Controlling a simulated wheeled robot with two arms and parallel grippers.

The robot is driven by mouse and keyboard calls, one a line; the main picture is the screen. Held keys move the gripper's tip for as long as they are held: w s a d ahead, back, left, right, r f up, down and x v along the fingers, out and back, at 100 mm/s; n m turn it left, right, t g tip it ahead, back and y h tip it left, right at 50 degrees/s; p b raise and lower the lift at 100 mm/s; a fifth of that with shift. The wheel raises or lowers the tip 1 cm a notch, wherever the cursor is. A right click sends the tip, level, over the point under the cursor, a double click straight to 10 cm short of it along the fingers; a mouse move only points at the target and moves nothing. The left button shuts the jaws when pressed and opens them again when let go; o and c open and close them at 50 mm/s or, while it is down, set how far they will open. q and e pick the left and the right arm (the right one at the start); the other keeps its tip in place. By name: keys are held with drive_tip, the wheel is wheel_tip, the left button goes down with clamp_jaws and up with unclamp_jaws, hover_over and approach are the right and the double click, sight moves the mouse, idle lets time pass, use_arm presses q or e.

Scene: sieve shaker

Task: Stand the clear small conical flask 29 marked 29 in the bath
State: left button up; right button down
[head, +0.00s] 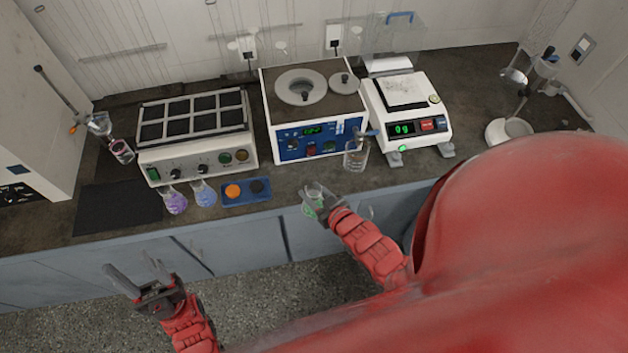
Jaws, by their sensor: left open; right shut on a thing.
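The bath (326,145) is a white box with a blue front panel and a lit display, at the middle back of the bench. A grey ringed cover with a dark knob (301,87) lies on its top, and a smaller knobbed disc (343,80) lies beside it. My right gripper (316,205) is shut on a small clear conical flask (313,190) with something green low in it, at the bench's front edge, in front of the bath. The number on the flask is too small to read. My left gripper (141,275) is open and empty, in front of the bench at lower left.
A beaker (355,157) stands before the bath's right corner. A balance (408,112) is right of the bath, a block-topped heater (196,130) left. Purple (175,203) and blue (205,196) flasks and a blue tray (262,195) line the front. A black mat (118,207) lies bare at left.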

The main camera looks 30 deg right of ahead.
drive_tip(key=shift+w+d, duration=0.3)
drive_tip(key=shift+w, duration=0.3)
